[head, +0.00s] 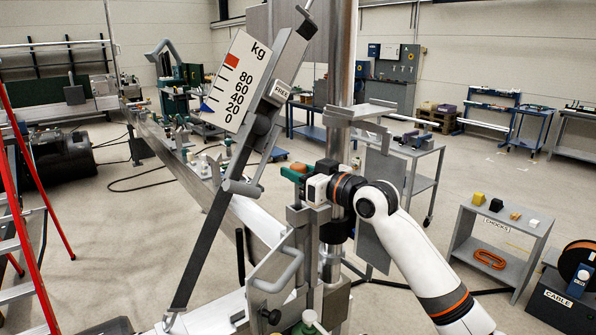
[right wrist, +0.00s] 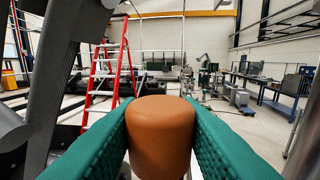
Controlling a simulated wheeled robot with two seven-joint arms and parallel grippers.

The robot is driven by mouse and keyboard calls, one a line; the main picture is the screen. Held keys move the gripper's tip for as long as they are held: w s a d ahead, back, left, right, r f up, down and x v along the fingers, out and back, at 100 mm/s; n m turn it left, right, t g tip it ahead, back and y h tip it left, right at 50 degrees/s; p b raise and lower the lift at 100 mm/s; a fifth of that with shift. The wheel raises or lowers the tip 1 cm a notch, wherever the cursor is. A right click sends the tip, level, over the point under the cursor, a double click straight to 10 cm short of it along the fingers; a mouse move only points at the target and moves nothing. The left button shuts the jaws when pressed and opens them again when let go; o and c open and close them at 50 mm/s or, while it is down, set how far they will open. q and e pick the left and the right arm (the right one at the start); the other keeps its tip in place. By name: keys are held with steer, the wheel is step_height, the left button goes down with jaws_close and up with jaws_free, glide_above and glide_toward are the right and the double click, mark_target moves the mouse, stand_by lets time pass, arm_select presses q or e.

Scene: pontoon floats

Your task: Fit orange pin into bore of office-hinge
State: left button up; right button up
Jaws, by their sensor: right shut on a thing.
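My right gripper (head: 293,172) reaches in from the right in the head view, its green fingers pointing left beside the steel column. It is shut on the orange pin (right wrist: 160,132), a short cylinder with a rounded edge, which fills the middle of the right wrist view between the two green finger pads (right wrist: 88,140). In the head view only a small orange bit of the pin (head: 300,167) shows at the fingers. I cannot make out which part is the office-hinge or its bore. My left gripper is not in view.
A red ladder (head: 22,190) is at far left. A CHOCKS table (head: 505,222) and CABLE box (head: 562,300) stand right. Open floor lies between.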

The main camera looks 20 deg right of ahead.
steer(key=shift+f+b, duration=2.05)
steer(key=shift+f, duration=1.2)
steer(key=o, duration=1.1)
steer(key=shift+s, duration=0.1)
steer(key=b, duration=0.6)
glide_toward(299, 210)
steer(key=r, duration=0.1)
steer(key=s+r, duration=0.1)
steer(key=shift+s+d+r, duration=0.15)
steer(key=shift+d+r, duration=0.2)
steer(key=shift+d, duration=0.05)
